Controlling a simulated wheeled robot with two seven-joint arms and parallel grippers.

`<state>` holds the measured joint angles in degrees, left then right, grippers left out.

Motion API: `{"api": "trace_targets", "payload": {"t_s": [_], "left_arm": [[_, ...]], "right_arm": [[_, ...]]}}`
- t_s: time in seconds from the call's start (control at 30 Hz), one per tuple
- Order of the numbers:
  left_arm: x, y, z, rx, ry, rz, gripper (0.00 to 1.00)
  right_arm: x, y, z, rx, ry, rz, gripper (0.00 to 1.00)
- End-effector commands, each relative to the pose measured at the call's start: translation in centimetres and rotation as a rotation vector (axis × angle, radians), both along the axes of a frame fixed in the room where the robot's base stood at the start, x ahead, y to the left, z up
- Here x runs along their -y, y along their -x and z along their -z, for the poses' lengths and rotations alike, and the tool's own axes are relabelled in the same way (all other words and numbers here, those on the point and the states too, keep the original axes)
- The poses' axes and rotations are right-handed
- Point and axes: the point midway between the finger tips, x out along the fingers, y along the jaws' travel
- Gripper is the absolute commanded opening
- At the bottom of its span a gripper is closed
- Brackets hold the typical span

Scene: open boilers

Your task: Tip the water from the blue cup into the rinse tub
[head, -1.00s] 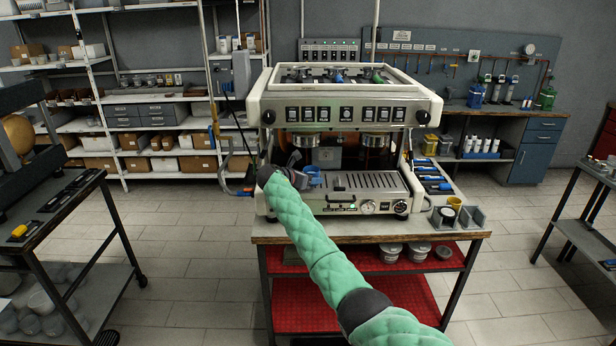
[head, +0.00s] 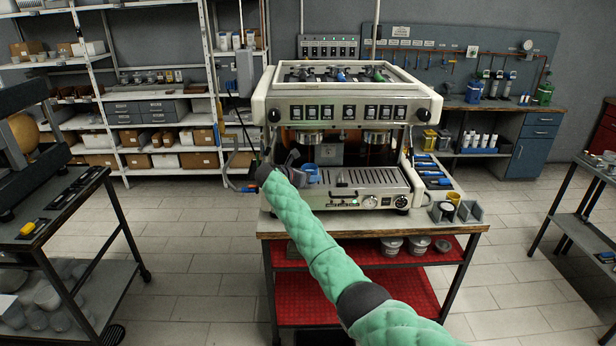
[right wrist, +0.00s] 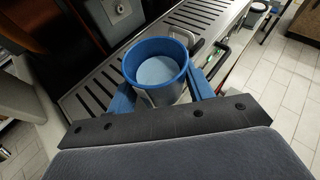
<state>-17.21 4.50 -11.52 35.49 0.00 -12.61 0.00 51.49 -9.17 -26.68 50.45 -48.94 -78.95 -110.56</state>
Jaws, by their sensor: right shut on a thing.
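The blue cup (head: 311,174) is small in the head view, at the front left of the coffee machine's drip tray. In the right wrist view the blue cup (right wrist: 140,62) is close and roughly upright, with a pale bluish surface inside that looks like water. My right gripper (head: 299,173) is at the cup in the head view. In the right wrist view, the blue fingers of my right gripper (right wrist: 160,92) stand on either side of the cup, shut on it. My left gripper is not in view. I cannot make out a rinse tub in these frames.
The coffee machine (head: 348,113) stands on a table with red lower shelves (head: 345,297). Its slotted drip tray (head: 362,178) lies right of the cup. A yellow container (head: 454,198) stands at the table's right end. Clear tiled floor (head: 190,240) lies left of the table.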

Motion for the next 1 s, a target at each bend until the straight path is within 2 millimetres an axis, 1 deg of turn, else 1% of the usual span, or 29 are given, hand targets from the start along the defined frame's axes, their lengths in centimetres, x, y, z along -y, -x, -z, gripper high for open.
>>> {"api": "trace_targets", "payload": {"t_s": [0.2,1.0], "left_arm": [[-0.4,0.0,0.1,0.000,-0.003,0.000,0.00],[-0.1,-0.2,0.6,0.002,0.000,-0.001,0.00]], "right_arm": [[-0.6,0.0,0.0,0.000,0.000,-0.001,0.22],[-3.1,-0.1,0.1,0.000,0.000,0.000,0.22]]}}
